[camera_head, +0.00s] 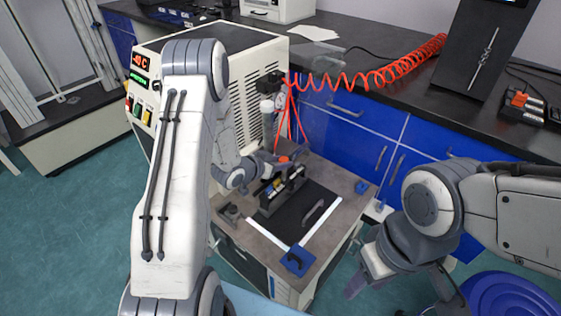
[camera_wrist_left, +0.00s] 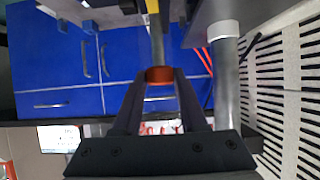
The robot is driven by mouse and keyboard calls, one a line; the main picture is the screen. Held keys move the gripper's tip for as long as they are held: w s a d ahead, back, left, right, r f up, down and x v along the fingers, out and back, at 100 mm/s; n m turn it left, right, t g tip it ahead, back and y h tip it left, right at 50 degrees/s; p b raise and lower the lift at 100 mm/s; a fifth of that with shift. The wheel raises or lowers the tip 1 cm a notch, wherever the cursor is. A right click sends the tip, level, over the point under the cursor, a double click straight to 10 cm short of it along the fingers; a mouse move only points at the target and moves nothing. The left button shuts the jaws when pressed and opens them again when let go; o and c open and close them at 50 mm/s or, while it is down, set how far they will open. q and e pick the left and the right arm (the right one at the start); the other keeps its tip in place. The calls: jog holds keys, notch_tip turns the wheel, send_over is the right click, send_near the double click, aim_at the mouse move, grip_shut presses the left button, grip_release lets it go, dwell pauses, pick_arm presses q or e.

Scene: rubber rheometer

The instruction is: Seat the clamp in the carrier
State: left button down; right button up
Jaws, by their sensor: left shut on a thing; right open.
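My left gripper (camera_head: 283,162) is above the grey-brown bench top, over a black block-like fixture (camera_head: 268,205) with yellow and metallic parts, likely the carrier. In the left wrist view its two fingers (camera_wrist_left: 158,85) are shut on an orange-red knob (camera_wrist_left: 159,75) at the end of a grey rod (camera_wrist_left: 157,47), probably part of the clamp. The knob also shows in the head view (camera_head: 284,159). The rod's far end runs past yellow and black parts at the picture's edge; whether it is seated cannot be told. My right gripper (camera_head: 357,286) is open and empty, beside the bench's right side.
A black plate with a handle (camera_head: 314,212) lies on the bench top. A grey post (camera_wrist_left: 227,85) stands close to the left gripper. A cream machine (camera_head: 255,75) and red coiled hose (camera_head: 370,77) are behind.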

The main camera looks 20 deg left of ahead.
pick_arm(q)
jog(key=shift+f+b, duration=0.45)
jog(key=shift+f, duration=0.15)
jog(key=shift+c, duration=1.8)
grip_release()
jog(key=shift+f, duration=0.1)
jog(key=p+v, duration=0.1)
jog(key=v, duration=0.9)
jog(key=shift+s+p, duration=0.2)
jog(key=shift+p, duration=0.15)
